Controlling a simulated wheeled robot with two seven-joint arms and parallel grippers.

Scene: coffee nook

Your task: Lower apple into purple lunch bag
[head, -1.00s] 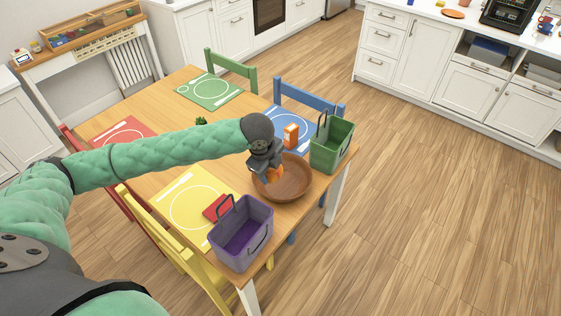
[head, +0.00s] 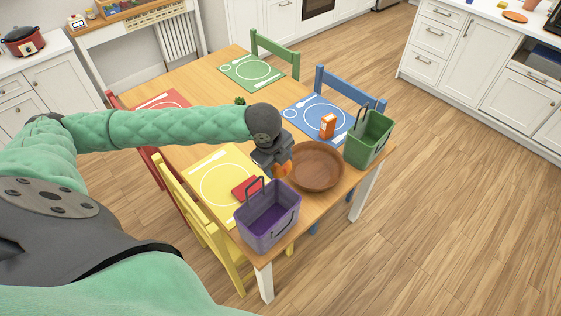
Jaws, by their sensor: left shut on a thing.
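The purple lunch bag (head: 283,233) stands open at the table's near corner, its dark handle raised at the back. Its visible inside looks empty. My left gripper (head: 281,171) is shut on the apple (head: 283,170), a small orange-red patch mostly hidden by the fingers. In the picture, the gripper is at the left edge of the brown bowl (head: 317,178), just above the bag's far rim. Its exact height over the table is hard to tell. My right gripper is out of view.
A green lunch bag (head: 368,143) and an orange carton (head: 327,126) stand beyond the bowl. A red item (head: 246,187) lies beside the purple bag on the yellow placemat (head: 215,178). Chairs surround the wooden table (head: 205,133).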

